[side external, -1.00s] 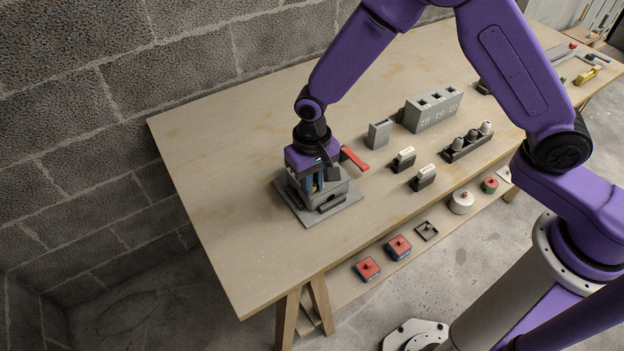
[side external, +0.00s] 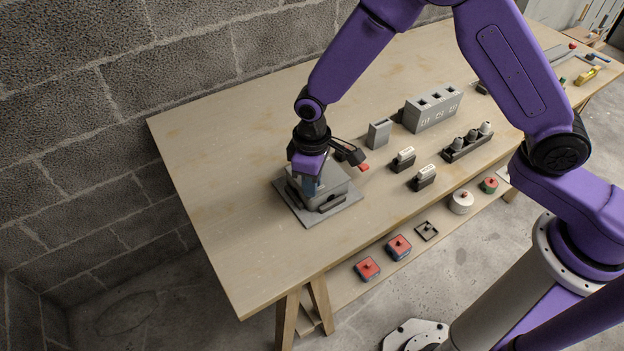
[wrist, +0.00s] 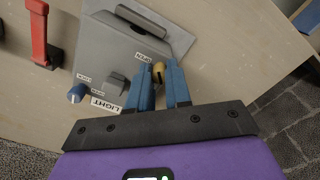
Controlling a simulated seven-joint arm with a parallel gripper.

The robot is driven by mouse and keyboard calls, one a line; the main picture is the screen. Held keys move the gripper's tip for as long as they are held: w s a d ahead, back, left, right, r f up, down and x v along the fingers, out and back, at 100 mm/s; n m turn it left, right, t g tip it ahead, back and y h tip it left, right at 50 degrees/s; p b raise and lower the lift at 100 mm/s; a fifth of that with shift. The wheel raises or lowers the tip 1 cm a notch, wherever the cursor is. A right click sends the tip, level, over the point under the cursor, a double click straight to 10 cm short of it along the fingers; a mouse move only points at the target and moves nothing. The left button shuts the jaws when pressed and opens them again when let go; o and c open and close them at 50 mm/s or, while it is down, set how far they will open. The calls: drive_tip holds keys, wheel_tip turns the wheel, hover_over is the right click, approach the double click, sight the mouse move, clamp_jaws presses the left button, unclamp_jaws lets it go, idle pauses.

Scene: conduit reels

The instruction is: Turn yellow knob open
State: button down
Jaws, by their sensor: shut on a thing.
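The yellow knob (wrist: 159,71) is on the edge of a grey box (wrist: 110,48) beside an OPEN label, in the wrist view. My gripper (wrist: 161,82) has its two blue fingers on either side of the knob and is shut on it. In the side view my gripper (side external: 312,188) points down at the grey box (side external: 332,193), which sits on a flat grey plate (side external: 295,207). The knob is hidden there. I cannot read the knob's turn angle.
A grey knob (wrist: 115,83) and a blue knob (wrist: 76,94) stand near a LIGHT label on the box. A red-handled lever (wrist: 39,35) is close by. Grey blocks (side external: 434,109) and small parts stand to the right. The table's front left is clear.

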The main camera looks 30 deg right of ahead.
drive_tip(key=n, duration=0.5)
drive_tip(key=shift+n, duration=2.5)
drive_tip(key=c, duration=1)
unclamp_jaws()
drive_tip(key=shift+c, duration=0.2)
wheel_tip(320, 180, up, 18)
drive_tip(key=shift+f, duration=0.25)
